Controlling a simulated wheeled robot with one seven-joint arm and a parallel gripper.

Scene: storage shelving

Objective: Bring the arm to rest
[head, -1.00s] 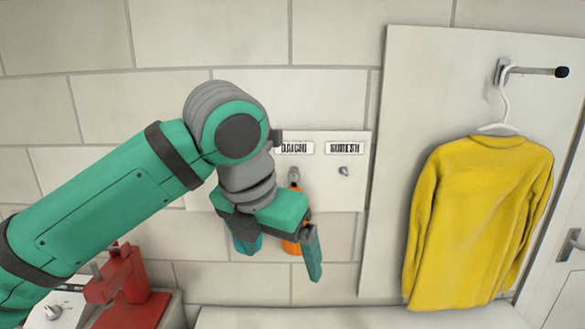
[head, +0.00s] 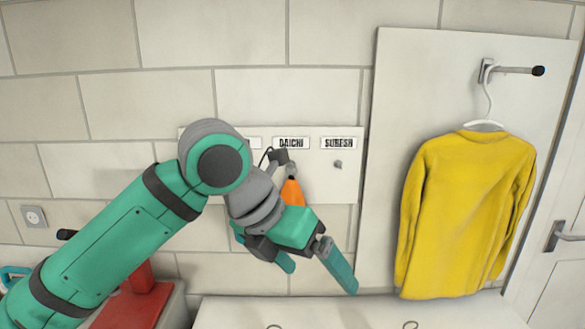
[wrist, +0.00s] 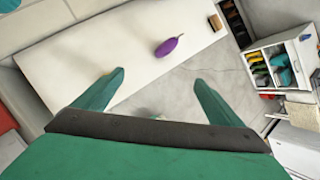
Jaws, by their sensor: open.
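My gripper (head: 318,268) is in front of the wall in the head view, pointing down to the right. Its two teal fingers are spread apart with nothing between them. They also show in the wrist view (wrist: 158,92), above a white surface and grey floor. Just behind the gripper, an orange thing (head: 291,192) hangs from a hook under the DAICHI label. The gripper and arm hide part of the label board (head: 350,185).
A yellow sweater (head: 465,210) hangs on a peg at the right, beside a door. A red object (head: 138,298) is low at the left. In the wrist view, a purple thing (wrist: 167,46) lies on the white surface (wrist: 120,50), and a cabinet (wrist: 280,65) stands at the right.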

